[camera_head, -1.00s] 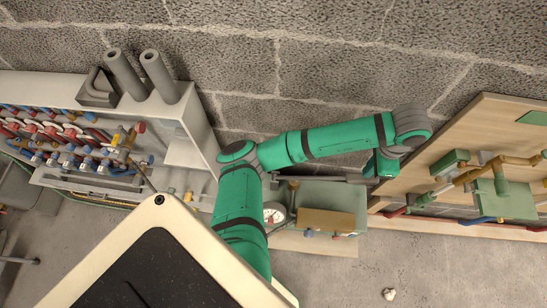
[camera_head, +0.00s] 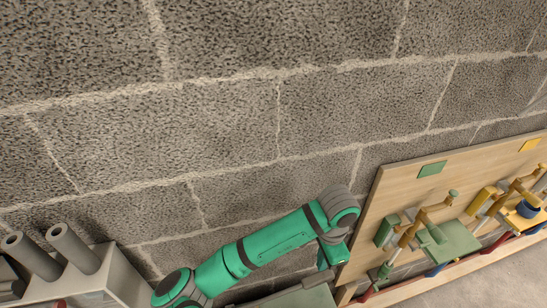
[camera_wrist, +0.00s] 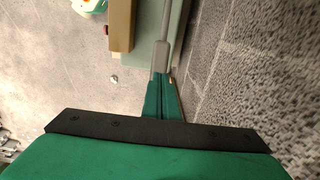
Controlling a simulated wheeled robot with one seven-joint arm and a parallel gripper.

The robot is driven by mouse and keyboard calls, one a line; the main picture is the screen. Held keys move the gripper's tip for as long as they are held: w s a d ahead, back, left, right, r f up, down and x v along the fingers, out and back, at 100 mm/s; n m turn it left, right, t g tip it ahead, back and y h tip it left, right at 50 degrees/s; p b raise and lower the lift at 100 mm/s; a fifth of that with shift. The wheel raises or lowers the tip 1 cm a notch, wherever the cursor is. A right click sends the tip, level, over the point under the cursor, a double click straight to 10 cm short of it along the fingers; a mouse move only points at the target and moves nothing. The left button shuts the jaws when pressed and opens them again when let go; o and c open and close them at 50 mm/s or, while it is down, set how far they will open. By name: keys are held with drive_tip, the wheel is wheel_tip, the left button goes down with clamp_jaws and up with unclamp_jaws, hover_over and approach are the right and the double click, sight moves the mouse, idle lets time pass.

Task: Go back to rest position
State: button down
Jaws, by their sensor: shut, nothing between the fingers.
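In the head view my green arm reaches right along the block wall and bends down at the wrist; the fingertips are not clear there. The task names no object.
A grey unit (camera_head: 105,280) with two upright tubes (camera_head: 70,245) is at the lower left. The block wall (camera_head: 240,110) fills the back. A wooden block (camera_wrist: 121,25) lies left of the fingertips in the wrist view.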

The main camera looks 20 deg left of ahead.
drive_tip(key=w+d+r+n+t+h, duration=0.1)
drive_tip(key=d+r+n+t+h, duration=0.2)
drive_tip(key=d, duration=0.6)
drive_tip(key=w+d+r+n+t+h, duration=0.15)
drive_tip(key=d+t+h, duration=0.25)
drive_tip(key=d, duration=0.5)
drive_tip(key=d+r+n+t+h, duration=0.1)
drive_tip(key=d+n+t+h, duration=0.3)
drive_tip(key=d, duration=0.5)
drive_tip(key=s+a+f+n+t+y, duration=0.25)
drive_tip(key=s+a+f+y, duration=0.2)
drive_tip(key=s+a, duration=0.3)
drive_tip(key=s+a+f+n+t+y, duration=0.2)
drive_tip(key=s+a+f+n+y, duration=0.2)
drive_tip(key=s+a+f, duration=0.3)
drive_tip(key=s+a+r+m+y, duration=0.1)
drive_tip(key=s+a+m, duration=0.1)
drive_tip(key=s+a, duration=0.4)
drive_tip(key=s+a+r+m+y, duration=0.1)
drive_tip(key=s+a, duration=0.5)
drive_tip(key=s, duration=0.6)
drive_tip(key=shift+s+a+r+m, duration=0.15)
drive_tip(key=shift+s+r+m, duration=0.25)
drive_tip(key=shift+r, duration=0.35)
drive_tip(key=shift+y, duration=0.25)
